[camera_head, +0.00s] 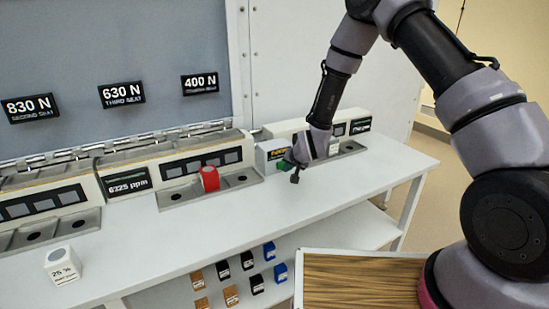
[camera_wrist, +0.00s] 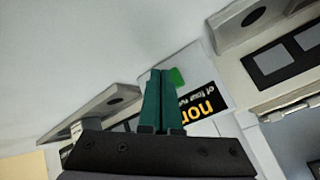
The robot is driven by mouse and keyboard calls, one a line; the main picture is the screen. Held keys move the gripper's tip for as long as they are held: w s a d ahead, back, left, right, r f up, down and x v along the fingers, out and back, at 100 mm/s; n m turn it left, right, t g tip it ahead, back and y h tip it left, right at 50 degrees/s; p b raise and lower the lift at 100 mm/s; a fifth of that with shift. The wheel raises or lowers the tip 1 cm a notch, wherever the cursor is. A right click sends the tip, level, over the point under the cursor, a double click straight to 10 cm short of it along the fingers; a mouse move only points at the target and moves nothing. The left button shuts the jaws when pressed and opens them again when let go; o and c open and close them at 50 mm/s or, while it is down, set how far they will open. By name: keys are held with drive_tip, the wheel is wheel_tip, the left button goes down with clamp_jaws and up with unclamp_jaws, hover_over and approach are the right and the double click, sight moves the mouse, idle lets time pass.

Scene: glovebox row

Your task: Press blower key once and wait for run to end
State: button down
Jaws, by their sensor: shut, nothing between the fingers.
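A small bright green key (camera_wrist: 177,77) shows in the wrist view on the pale front of a bench unit, right beside my fingertips. I take it for the blower key, though its name is not readable. My gripper (camera_wrist: 161,73) has dark green fingers, closed together and empty. In the head view my gripper (camera_head: 284,165) is low at the front of the right-hand unit (camera_head: 268,156). I cannot tell whether the fingertips touch the key. A black plate (camera_wrist: 199,103) with yellow and white lettering lies beside the fingers, partly covered by them.
A white bench (camera_head: 215,215) carries several units with dark key panels. A red block (camera_head: 209,178) sits on the middle unit's tray, and a white "25 %" block (camera_head: 63,265) is at the front left. Small coloured blocks are on the lower shelf. A wood-topped surface (camera_head: 355,282) is near my base.

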drive_tip(key=shift+w+a, duration=0.15)
drive_tip(key=shift+w, duration=0.05)
drive_tip(key=shift+w+a, duration=0.15)
drive_tip(key=shift+w, duration=0.05)
idle(0.5)
drive_tip(key=shift+s+d, duration=0.4)
drive_tip(key=shift+s, duration=0.15)
drive_tip(key=shift+s+d, duration=0.55)
drive_tip(key=shift+s, duration=0.3)
drive_tip(key=shift+s+d, duration=0.6)
drive_tip(key=shift+s, duration=0.2)
drive_tip(key=shift+s+d, duration=0.55)
drive_tip(key=shift+s, duration=0.3)
drive_tip(key=shift+r, duration=0.1)
